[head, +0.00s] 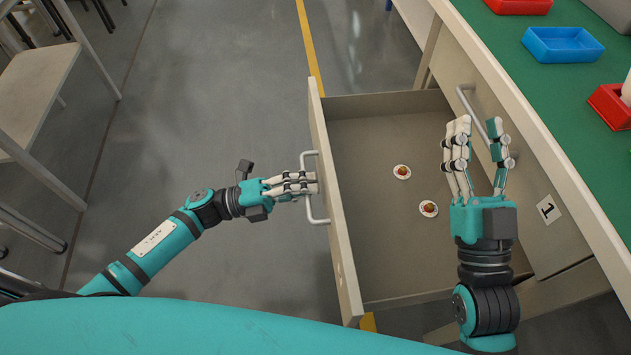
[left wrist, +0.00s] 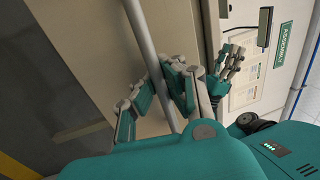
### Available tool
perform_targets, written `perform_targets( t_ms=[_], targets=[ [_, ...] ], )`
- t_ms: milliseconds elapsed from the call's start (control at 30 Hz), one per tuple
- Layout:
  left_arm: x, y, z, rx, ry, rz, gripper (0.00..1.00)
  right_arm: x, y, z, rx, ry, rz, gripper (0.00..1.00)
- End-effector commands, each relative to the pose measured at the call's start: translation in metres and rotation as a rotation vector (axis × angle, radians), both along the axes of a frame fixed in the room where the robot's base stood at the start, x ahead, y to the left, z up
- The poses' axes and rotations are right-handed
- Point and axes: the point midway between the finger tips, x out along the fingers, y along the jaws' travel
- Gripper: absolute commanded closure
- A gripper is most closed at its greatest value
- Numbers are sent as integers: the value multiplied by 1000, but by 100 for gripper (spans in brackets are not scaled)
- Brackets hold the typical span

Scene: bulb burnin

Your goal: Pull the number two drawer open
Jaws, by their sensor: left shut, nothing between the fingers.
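The lower drawer (head: 383,245) stands pulled well out from the green-topped bench. Its outer face is turned away, so I cannot read a number on it. Its grey bar handle (head: 309,208) is on the left face. My left gripper (head: 312,185) is at that handle, its fingers shut and overlapping the bar in the head view. In the left wrist view, the bar (left wrist: 147,45) runs beside the fingers (left wrist: 160,95). My right gripper (head: 479,135) is open and empty above the drawer, near the bench front.
Two small round items (head: 402,172) (head: 429,208) lie in the drawer. A closed upper drawer front bears label 1 (head: 548,209) and a handle (head: 468,98). A blue tray (head: 562,45) and red trays (head: 611,107) sit on the bench.

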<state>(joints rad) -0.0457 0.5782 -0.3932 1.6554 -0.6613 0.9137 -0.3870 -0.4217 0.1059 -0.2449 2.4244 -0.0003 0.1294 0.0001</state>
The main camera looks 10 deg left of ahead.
Motion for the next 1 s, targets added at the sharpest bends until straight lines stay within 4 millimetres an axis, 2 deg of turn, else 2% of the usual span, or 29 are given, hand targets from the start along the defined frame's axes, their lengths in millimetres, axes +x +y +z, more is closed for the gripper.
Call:
perform_targets(
  t_ms=[400,667,1000],
  targets=[
    [-1,1,-4,6,5,-1,100,1,0,-2,-1,6,-1,66],
    [-1,1,-2,2,3,0,66,0,0,-1,-1,4,-1,66],
    [-2,5,-2,2,2,0,66,0,-1,1,-1,-1,-1,66]
  ],
)
